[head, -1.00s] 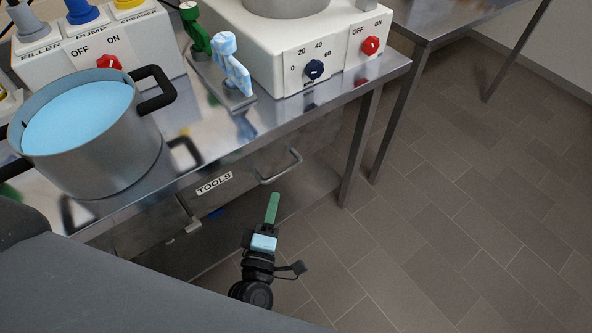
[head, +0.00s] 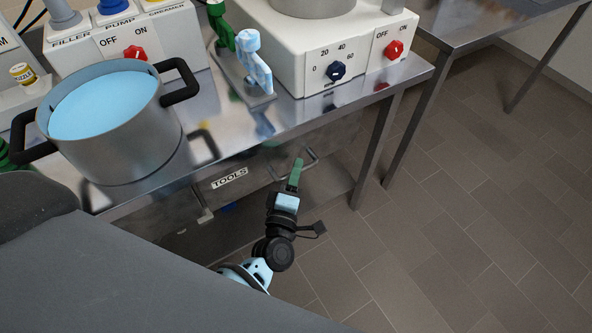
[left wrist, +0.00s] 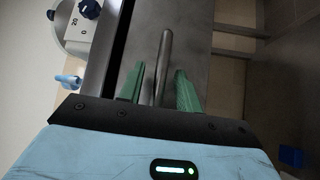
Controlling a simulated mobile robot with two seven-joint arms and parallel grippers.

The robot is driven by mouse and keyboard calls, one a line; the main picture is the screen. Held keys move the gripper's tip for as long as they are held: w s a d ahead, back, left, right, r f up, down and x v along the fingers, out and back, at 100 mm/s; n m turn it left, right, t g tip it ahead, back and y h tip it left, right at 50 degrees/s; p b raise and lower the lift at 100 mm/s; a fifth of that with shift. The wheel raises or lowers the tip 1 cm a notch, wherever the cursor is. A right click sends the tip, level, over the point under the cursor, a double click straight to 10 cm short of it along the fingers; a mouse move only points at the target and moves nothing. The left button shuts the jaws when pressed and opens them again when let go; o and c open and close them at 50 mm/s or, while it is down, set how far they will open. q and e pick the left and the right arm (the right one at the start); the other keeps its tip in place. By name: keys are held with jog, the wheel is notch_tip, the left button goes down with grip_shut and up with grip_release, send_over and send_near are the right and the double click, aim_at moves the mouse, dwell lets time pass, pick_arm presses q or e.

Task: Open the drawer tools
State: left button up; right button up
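The drawer labelled TOOLS (head: 240,186) hangs under the metal worktop; its front looks flush, with no opening visible. Its metal bar handle (head: 312,155) is at the right part of the front, partly hidden behind my left gripper (head: 296,165). In the left wrist view the handle (left wrist: 165,55) runs between the two green fingers of my left gripper (left wrist: 160,80). The fingers are apart, with a gap on each side of the bar. My right gripper is in neither view.
A pot (head: 115,135) of light blue liquid stands on the worktop at left. A white unit with dials (head: 300,50) stands further right. A table leg (head: 374,150) rises right of the drawer. The tiled floor (head: 450,230) at right is clear.

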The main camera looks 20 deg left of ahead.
pick_arm(q)
jog(key=shift+w, duration=0.3)
grip_shut()
jog(key=shift+s+d, duration=0.1)
jog(key=shift+s, duration=0.05)
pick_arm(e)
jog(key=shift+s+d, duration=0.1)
